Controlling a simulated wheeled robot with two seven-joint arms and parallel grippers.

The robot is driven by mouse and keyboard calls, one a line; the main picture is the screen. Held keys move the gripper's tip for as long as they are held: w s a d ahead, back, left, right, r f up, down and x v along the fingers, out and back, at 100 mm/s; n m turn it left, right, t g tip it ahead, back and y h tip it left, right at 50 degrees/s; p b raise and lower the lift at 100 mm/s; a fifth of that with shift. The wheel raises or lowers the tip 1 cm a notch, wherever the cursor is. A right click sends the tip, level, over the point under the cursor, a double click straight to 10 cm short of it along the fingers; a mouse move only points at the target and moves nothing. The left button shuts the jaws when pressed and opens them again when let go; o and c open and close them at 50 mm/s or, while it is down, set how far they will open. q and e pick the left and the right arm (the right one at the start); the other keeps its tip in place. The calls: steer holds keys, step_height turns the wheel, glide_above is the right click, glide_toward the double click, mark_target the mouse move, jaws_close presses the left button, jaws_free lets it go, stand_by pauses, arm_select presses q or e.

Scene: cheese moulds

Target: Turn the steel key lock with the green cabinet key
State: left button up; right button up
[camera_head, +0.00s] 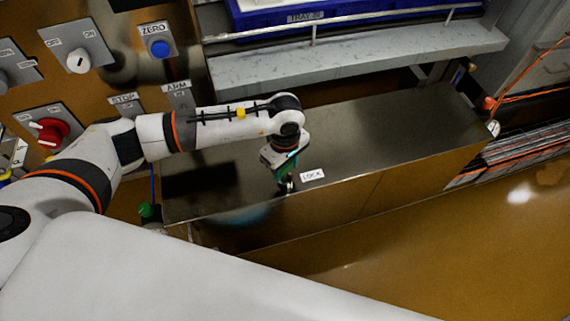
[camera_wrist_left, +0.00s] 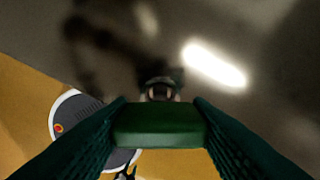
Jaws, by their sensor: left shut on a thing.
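My left gripper (camera_head: 286,178) points down at the front part of the steel cabinet top, just left of the white LOCK label (camera_head: 312,175). In the left wrist view its two dark green textured fingers are shut on the green head of the cabinet key (camera_wrist_left: 158,125). The steel key lock (camera_wrist_left: 158,86) shows as a small round metal piece straight beyond the key head. The key's shaft is hidden behind its head, so I cannot tell how deep it sits in the lock. My right gripper is not in view.
The dark steel cabinet top (camera_head: 400,128) is mostly clear to the right. A grey shelf (camera_head: 380,57) with a rail and a blue tray (camera_head: 300,17) stands behind. A panel with a red knob (camera_head: 50,131) and a blue ZERO button (camera_head: 159,48) is at left.

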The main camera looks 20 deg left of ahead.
arm_select(q)
steer(key=n, duration=0.3)
steer(key=shift+n, duration=0.3)
steer(key=n+p, duration=0.1)
steer(key=n, duration=0.3)
steer(key=shift+r+n, duration=0.1)
steer(key=shift+n, duration=0.3)
steer(key=n, duration=0.4)
steer(key=shift+p, duration=0.3)
steer(key=shift+n+p, duration=0.4)
steer(key=shift+n, duration=1.7)
steer(key=o, duration=1)
steer(key=shift+o, duration=0.2)
